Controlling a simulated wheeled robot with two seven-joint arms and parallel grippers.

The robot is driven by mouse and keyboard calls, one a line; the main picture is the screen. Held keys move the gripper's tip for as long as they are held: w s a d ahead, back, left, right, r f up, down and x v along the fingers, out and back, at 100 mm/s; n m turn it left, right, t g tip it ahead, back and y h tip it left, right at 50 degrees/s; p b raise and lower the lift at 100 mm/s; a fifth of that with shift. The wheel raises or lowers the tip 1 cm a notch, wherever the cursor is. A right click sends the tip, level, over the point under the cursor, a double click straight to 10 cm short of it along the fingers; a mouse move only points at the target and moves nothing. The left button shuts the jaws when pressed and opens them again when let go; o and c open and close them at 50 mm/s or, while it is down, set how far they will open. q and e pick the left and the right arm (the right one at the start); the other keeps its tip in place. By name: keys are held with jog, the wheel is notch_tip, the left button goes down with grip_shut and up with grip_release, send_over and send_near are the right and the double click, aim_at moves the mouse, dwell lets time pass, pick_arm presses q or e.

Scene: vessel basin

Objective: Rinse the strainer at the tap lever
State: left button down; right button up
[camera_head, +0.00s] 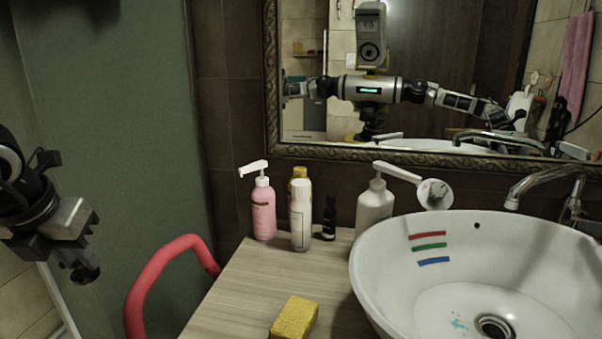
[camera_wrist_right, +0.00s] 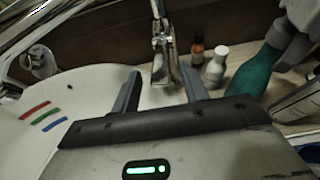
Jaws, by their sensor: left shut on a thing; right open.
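My left gripper (camera_head: 78,240) is at the left of the head view, in front of the green-grey panel. It is shut on a small dark thing (camera_head: 86,272), too dark to identify as the strainer. It is well away from the basin. The chrome tap (camera_head: 545,183) stands behind the white basin (camera_head: 385,262) at the right. It also shows in the right wrist view (camera_wrist_right: 164,45). My right gripper (camera_wrist_right: 161,90) is open, its two fingers apart with nothing between them and the tap beyond. No strainer can be clearly made out.
A yellow sponge (camera_head: 294,318) lies on the wooden counter (camera_head: 235,300). A pink pump bottle (camera_head: 263,210), a white bottle (camera_head: 300,215), a small dark bottle (camera_head: 329,218) and a white pump bottle (camera_head: 374,207) stand at the back. A red curved rail (camera_head: 150,275) is left of the counter.

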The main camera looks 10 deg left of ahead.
grip_shut()
pick_arm(q)
jog(key=shift+s+f+b, duration=0.1)
jog(key=shift+f+b, duration=0.6)
pick_arm(e)
jog(key=shift+d+r, duration=0.1)
pick_arm(q)
jog(key=shift+f, duration=0.2)
pick_arm(e)
jog(key=shift+r, duration=0.3)
pick_arm(q)
jog(key=shift+r, duration=0.15)
pick_arm(e)
jog(key=shift+r, duration=0.25)
jog(key=shift+w+r, duration=0.1)
jog(key=shift+r, duration=0.1)
grip_release()
jog(key=shift+f, duration=0.2)
